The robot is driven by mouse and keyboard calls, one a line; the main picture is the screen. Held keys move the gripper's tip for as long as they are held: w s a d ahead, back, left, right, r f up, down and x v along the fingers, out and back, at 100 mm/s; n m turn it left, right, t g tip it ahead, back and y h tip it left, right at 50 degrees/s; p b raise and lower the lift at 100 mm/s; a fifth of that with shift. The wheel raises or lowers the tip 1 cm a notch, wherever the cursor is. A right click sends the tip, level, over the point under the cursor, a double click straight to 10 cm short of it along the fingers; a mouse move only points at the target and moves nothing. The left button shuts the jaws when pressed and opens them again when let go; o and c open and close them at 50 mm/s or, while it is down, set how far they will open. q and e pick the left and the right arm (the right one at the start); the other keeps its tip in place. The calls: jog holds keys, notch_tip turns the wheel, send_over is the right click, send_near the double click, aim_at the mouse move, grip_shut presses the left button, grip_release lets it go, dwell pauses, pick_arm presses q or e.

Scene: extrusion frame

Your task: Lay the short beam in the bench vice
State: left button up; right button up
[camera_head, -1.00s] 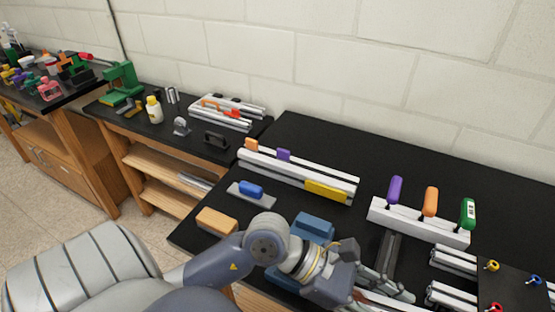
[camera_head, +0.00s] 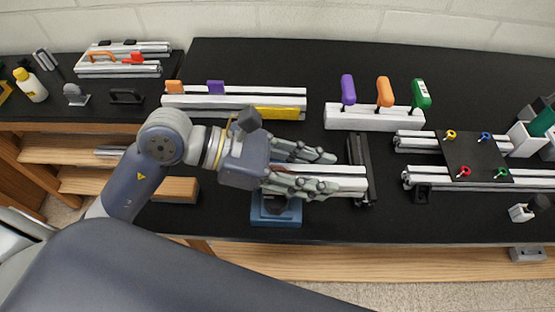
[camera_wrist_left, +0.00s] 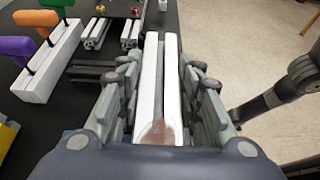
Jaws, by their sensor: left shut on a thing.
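My left gripper (camera_head: 337,172) is shut on the short beam (camera_head: 350,184), a pale grooved metal bar, and holds it roughly level. In the left wrist view the beam (camera_wrist_left: 150,80) runs straight ahead between the two fingers. The blue bench vice (camera_head: 276,219) stands near the table's front edge, below and partly behind the gripper. The hand hides its far part and most of its gap. I cannot tell whether the beam touches the vice. My right gripper is not in view.
A dark bar (camera_head: 361,166) lies by the beam's right end. Behind are a long rail with a yellow block (camera_head: 277,113) and a white rack (camera_head: 374,118) with coloured handles. A black plate (camera_head: 477,155) lies on rails at right. The front centre is clear.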

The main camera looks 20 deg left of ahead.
pick_arm(q)
jog(key=shift+w+a+f+b, duration=0.35)
jog(key=shift+w+a+b, duration=0.15)
jog(key=shift+a+b, duration=0.15)
jog(key=w+a+p, duration=0.1)
jog(key=a, duration=0.1)
jog(key=w+a+f+p, duration=0.1)
jog(key=w+a, duration=0.1)
jog(key=w+a+f+p, duration=0.1)
jog(key=a, duration=0.1)
jog(key=shift+w+a+f+p, duration=0.2)
jog(key=shift+a+p, duration=0.1)
jog(key=shift+p, duration=0.1)
jog(key=shift+f, duration=0.55)
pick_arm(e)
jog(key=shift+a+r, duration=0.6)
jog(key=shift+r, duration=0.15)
pick_arm(q)
jog(key=shift+f, duration=0.1)
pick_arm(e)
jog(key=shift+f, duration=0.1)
pick_arm(q)
jog(key=shift+s+f+b, duration=0.1)
jog(key=shift+f+b, duration=0.45)
jog(key=shift+b, duration=0.3)
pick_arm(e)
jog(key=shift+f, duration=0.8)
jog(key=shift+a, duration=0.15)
